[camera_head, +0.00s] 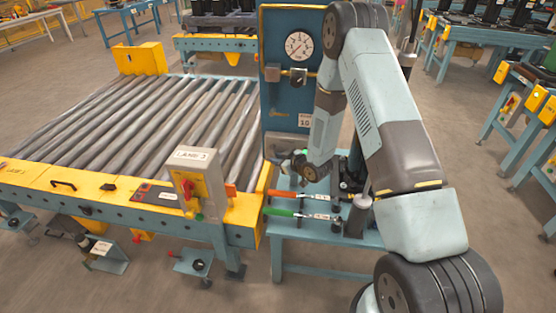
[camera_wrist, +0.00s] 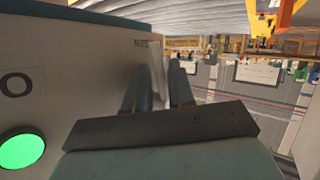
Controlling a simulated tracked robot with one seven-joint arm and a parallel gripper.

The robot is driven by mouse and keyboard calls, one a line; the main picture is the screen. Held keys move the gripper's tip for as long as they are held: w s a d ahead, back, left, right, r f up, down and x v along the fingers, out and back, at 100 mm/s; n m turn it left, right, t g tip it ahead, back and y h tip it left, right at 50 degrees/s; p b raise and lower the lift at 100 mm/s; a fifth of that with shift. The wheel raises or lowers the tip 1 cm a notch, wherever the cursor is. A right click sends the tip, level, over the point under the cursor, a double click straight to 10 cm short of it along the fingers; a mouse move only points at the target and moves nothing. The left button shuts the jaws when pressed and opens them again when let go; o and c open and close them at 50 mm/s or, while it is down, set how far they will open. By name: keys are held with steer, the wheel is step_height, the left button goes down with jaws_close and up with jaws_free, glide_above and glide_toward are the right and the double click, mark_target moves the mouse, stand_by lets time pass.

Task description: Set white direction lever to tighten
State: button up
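My gripper (camera_wrist: 160,88) reaches forward in the wrist view with its two dark fingers apart. A pale, narrow upright piece (camera_wrist: 156,62) shows at the gap between the fingers; it may be the white direction lever, but I cannot tell whether the fingers touch it. In the head view my gripper (camera_head: 295,164) is beside the lower part of the blue panel (camera_head: 285,120), above the tools on the small stand. An orange-handled tool (camera_head: 285,194) and a green-handled tool (camera_head: 282,212) lie there. No white lever or its setting can be made out in the head view.
A pale panel with a green round button (camera_wrist: 22,148) is close at left in the wrist view. The roller conveyor (camera_head: 140,120) and the LANE 3 box (camera_head: 190,185) are left of the stand (camera_head: 300,232). A gauge (camera_head: 299,45) is on the blue panel.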

jaws_close()
